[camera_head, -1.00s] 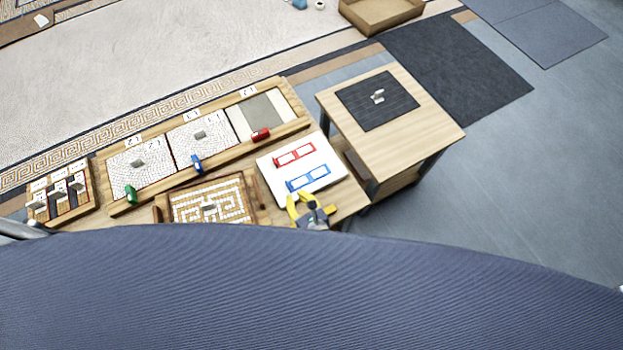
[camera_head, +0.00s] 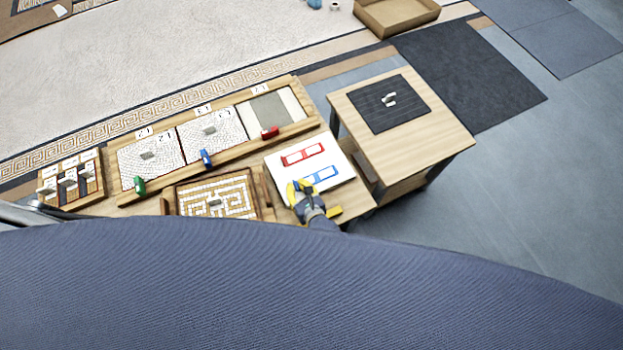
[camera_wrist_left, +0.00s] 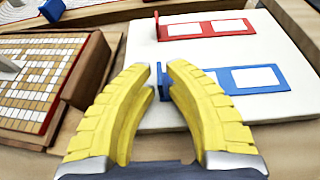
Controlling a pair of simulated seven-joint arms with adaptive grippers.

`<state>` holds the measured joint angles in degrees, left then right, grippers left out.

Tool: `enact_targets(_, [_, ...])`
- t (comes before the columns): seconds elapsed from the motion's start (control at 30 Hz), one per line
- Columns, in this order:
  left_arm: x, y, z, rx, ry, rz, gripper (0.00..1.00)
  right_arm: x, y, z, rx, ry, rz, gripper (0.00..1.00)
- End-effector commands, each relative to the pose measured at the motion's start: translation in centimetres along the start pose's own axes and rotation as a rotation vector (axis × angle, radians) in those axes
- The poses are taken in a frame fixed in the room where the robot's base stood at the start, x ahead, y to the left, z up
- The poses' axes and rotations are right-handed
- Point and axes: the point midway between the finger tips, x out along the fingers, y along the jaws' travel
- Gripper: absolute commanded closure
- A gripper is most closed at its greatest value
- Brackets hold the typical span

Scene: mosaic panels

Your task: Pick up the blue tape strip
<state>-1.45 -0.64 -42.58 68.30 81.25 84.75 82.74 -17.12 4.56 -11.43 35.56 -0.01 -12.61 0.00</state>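The blue tape strip (camera_head: 321,175), a blue frame with white windows, lies on the white board (camera_head: 342,164). In the left wrist view the blue strip (camera_wrist_left: 245,79) runs right from an upright blue tab at its left end. My left gripper (camera_head: 297,188) has yellow fingers and is over the board's near left corner, by the strip's left end. In the wrist view its fingertips (camera_wrist_left: 157,68) are apart, with the tab showing between them; I cannot tell whether they touch it. A red strip (camera_head: 303,154) lies behind the blue one. My right gripper is not in view.
A wooden maze tray (camera_head: 168,201) stands left of the board. Behind it is a long wooden tray (camera_head: 233,141) with three panels and small green, blue and red pieces. A side table (camera_head: 440,140) with a dark mat (camera_head: 365,105) stands at the right.

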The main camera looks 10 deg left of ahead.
Motion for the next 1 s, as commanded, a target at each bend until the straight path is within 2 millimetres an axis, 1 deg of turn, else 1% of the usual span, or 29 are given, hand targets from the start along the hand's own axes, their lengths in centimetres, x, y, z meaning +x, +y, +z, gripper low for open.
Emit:
enact_targets(0.07, [0.0,0.0,0.0,0.000,0.000,0.000,0.89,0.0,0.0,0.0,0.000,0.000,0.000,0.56])
enact_targets(0.1, [0.0,0.0,0.0,0.000,0.000,0.000,0.86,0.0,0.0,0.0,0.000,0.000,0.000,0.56])
enact_targets(0.2, [0.0,0.0,0.0,0.000,0.000,0.000,0.98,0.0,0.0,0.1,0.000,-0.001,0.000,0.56])
enact_targets(0.23, [0.0,0.0,0.0,0.000,0.000,0.000,1.00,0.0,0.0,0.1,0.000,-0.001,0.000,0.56])
enact_targets(0.77, [-0.1,0.0,0.1,0.000,0.000,0.000,1.00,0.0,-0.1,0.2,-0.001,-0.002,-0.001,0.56])
enact_targets(0.87, [-0.2,0.0,0.3,-0.001,0.001,0.000,1.00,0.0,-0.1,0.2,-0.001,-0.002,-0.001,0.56])
enact_targets(1.0, [-0.6,0.0,1.1,-0.002,0.002,0.001,1.00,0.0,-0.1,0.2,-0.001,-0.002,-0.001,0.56])
